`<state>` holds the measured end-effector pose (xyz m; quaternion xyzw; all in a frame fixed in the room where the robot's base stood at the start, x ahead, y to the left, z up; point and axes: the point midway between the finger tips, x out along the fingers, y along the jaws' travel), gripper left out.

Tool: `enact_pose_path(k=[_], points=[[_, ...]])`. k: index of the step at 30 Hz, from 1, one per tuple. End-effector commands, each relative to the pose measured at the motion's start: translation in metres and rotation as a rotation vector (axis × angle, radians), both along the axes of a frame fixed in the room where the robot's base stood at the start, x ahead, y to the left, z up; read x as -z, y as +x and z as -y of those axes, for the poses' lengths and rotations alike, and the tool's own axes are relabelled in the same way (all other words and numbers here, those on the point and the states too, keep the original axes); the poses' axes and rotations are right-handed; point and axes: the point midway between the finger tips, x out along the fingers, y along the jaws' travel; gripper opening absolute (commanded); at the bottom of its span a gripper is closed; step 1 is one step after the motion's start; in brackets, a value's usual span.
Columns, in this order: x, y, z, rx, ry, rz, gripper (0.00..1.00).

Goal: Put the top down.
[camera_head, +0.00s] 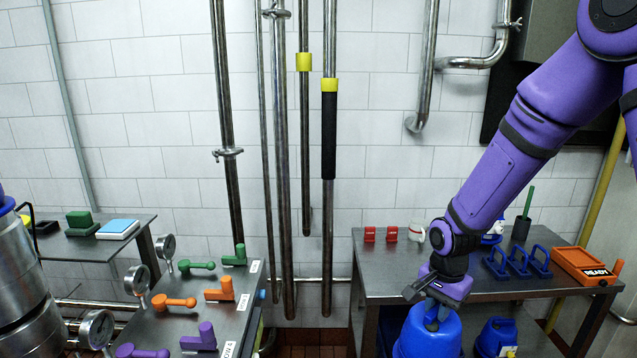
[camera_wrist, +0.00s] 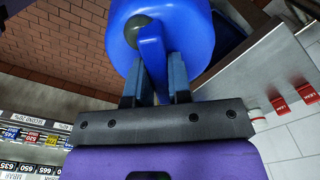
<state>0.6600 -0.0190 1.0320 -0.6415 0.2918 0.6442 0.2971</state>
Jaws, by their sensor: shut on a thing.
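The top is a blue, rounded piece (camera_head: 428,335) at the bottom of the head view, in front of the right metal table. In the wrist view the blue top (camera_wrist: 118,38) shows a raised blue fin and a dark round spot. My gripper (camera_head: 436,316) points down from my purple arm and is shut on the fin. In the wrist view my gripper (camera_wrist: 153,82) has one finger on each side of the fin. The lower part of the top is cut off by the frame, so I cannot tell what is beneath it.
The right metal table (camera_head: 462,275) carries blue brackets (camera_head: 518,262), red blocks (camera_head: 380,234) and an orange box (camera_head: 586,266). Another blue object (camera_head: 496,338) is below it. The left table (camera_head: 190,325) holds coloured valve handles and gauges. Pipes run up the tiled wall behind.

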Motion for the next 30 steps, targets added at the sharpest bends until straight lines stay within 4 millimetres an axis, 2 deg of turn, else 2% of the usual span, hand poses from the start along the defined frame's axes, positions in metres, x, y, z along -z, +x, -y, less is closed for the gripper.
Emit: enact_pose_path(k=[3, 9, 15, 21, 30], points=[[0.023, 0.024, 0.01, -0.175, 0.001, -0.001, 0.0], [0.064, 0.059, 0.028, -0.486, -0.002, 0.002, 0.0], [0.098, 0.082, 0.042, -0.727, -0.005, 0.004, 0.0], [0.114, 0.092, 0.05, -0.844, -0.008, 0.004, 0.0], [0.116, 0.093, 0.051, -0.861, -0.009, 0.004, 0.0]])
